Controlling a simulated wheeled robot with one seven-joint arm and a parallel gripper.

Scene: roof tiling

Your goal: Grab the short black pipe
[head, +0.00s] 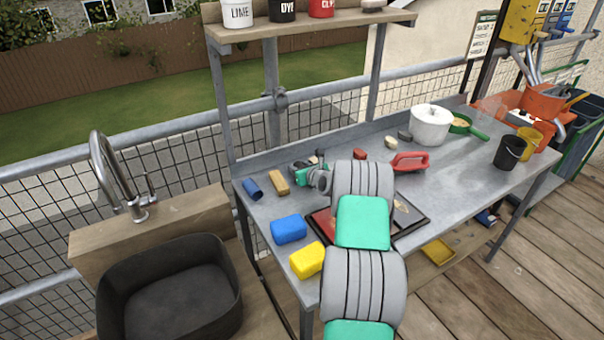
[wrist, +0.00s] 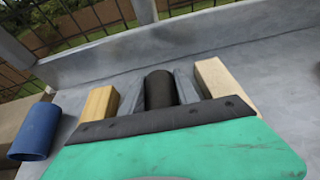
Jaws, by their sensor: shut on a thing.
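The short black pipe (wrist: 160,88) lies between the two grey fingers of my gripper (wrist: 160,85) in the wrist view. The fingers are shut on it, one on each side. Its near end is hidden behind the dark edge of my gripper. In the head view, my gripper (head: 316,170) is over the back left part of the metal table (head: 460,165). My arm covers much of that area, and I cannot make out the pipe there.
A wooden block (wrist: 99,103) stands left of the fingers and a paler one (wrist: 222,82) right of them. A blue pipe (wrist: 36,130) lies further left. Blue (head: 289,229) and yellow (head: 307,260) blocks are near the front edge.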

